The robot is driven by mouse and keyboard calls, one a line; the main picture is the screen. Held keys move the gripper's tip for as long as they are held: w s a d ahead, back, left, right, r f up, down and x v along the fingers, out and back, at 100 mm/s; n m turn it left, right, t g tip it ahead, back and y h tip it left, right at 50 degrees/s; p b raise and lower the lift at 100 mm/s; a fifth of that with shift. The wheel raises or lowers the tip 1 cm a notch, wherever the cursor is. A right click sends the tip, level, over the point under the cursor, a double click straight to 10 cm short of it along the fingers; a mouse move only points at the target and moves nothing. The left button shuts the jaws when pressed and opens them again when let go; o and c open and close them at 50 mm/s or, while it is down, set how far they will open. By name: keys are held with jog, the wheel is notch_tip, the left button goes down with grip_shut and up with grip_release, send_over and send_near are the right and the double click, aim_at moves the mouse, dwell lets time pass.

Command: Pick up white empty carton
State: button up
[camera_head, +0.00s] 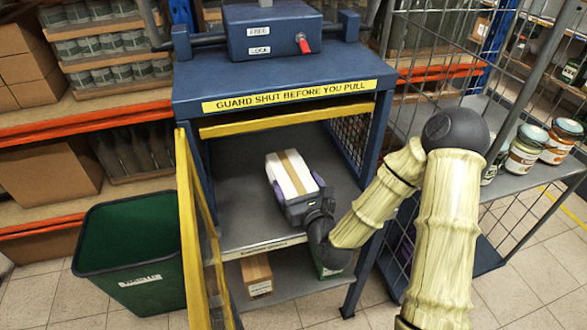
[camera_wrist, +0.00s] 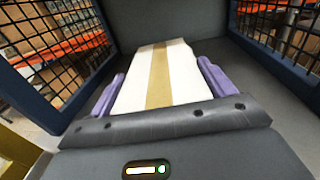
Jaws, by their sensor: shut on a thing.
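The white carton (camera_head: 290,172) with a tan strip along its top lies on the grey floor of the blue press. It also shows in the wrist view (camera_wrist: 185,80). My gripper (camera_head: 299,194) reaches in from the front right of the press. Its purple fingers (camera_wrist: 110,96) (camera_wrist: 218,78) stand on both sides of the carton, and it is shut on the carton. The carton's near end is hidden by my gripper's body. Whether its underside touches the floor I cannot tell.
The yellow guard (camera_head: 190,230) stands open at the left of the press. Mesh walls flank the inside. A green bin (camera_head: 135,240) stands at left. A small brown box (camera_head: 256,276) lies on the shelf below. A cage trolley with jars (camera_head: 525,150) stands at right.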

aim_at(303, 193)
jog(key=shift+s+d+r+p, duration=0.1)
jog(key=shift+s+r+p, duration=0.35)
jog(key=shift+p, duration=0.15)
jog(key=p, duration=0.3)
jog(key=shift+s+d+p, duration=0.15)
jog(key=shift+d+p, duration=0.1)
jog(key=shift+p, duration=0.15)
jog(key=shift+s+p, duration=0.45)
jog(key=shift+p, duration=0.8)
jog(key=p, duration=0.1)
jog(key=s+p, duration=0.1)
jog(key=p, duration=0.1)
jog(key=shift+s+d+f, duration=0.1)
jog(key=shift+d+f, duration=0.05)
jog(key=shift+d, duration=0.1)
jog(key=shift+f+p+v, duration=0.25)
jog(key=shift+p+v, duration=0.05)
jog(key=shift+v, duration=1)
